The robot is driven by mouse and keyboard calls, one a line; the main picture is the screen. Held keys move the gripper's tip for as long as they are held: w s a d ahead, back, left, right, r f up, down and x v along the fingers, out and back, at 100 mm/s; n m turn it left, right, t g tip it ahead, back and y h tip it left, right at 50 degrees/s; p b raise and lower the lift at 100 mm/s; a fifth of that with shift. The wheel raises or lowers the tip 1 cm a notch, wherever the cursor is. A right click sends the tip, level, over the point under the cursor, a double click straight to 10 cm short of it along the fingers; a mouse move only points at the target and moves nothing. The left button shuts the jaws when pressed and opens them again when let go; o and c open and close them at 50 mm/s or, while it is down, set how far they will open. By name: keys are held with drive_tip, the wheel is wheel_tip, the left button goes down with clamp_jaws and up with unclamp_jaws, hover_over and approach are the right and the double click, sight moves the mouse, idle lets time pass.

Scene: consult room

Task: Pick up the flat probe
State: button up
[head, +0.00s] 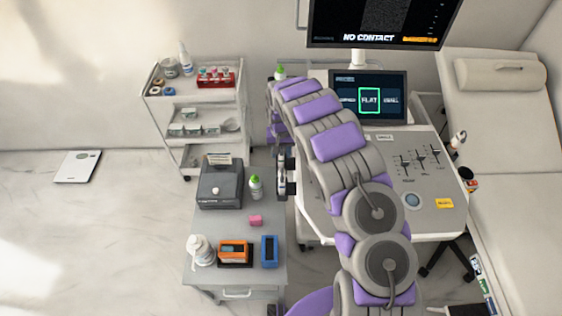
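The ultrasound cart (430,222) stands right of centre, and its small screen (367,97) shows the word FLAT boxed in green. A whitish probe-like piece (459,139) stands at the cart's right edge, with a dark holder holding orange-marked pieces (468,182) below it. I cannot tell which piece is the flat probe. My grey and purple arm rises across the cart's left side and bends over at the top. A dark and grey part (284,175) at the cart's left edge may be my gripper; its fingers are not clear.
A white trolley (197,125) stands behind. A padded bed (515,135) closes off the right. The left floor is mostly clear around a scale (77,167).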

drive_tip(key=c, duration=0.7)
